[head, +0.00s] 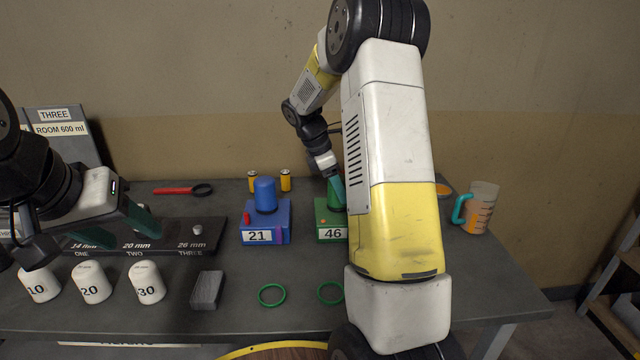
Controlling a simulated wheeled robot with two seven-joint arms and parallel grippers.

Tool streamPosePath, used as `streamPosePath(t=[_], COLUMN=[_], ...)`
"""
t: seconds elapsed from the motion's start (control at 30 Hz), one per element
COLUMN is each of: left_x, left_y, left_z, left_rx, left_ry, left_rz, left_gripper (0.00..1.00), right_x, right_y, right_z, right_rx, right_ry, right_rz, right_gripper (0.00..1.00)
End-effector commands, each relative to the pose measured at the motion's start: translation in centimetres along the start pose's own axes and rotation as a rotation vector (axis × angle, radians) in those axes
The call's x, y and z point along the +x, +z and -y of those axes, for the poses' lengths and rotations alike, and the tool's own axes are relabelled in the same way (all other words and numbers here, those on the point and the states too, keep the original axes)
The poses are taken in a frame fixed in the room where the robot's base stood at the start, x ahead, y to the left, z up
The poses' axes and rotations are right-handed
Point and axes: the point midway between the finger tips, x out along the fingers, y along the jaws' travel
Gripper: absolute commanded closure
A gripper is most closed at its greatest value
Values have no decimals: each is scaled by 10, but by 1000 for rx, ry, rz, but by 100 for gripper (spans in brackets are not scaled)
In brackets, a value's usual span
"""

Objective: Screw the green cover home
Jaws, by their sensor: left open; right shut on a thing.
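The green box (332,222) with the label 46 stands on the table, partly hidden behind my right arm. The green cover (332,203) is at the top of this box and is mostly hidden by my gripper and arm. I cannot tell how far it is seated. My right gripper (338,188) points down at the top of the box and is shut on the green cover. My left gripper (118,230) is open and empty, at the left above the dark size-marked board.
Left of the green box is a blue box (265,222) labelled 21. Two green rings (272,304) lie in front, beside a grey block (207,290). White weights (146,283) stand at front left. A measuring jug (481,208) stands at right.

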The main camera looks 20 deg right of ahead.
Motion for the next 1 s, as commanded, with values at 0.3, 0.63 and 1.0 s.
streamPosePath(t=[0.3, 0.63, 1.0], left_x=[0, 0, 0], left_y=[0, 0, 0], left_z=[0, 0, 0], left_rx=[0, 0, 0], left_ry=[0, 0, 0], left_rz=[0, 0, 0], left_gripper=[45, 45, 45], right_x=[0, 1, 1], right_y=[0, 0, 1], right_z=[-1, -1, -1], right_rx=[42, 502, 600], right_ry=[-16, -211, -251], right_rz=[0, 1, 1], right_gripper=[100, 100, 100])
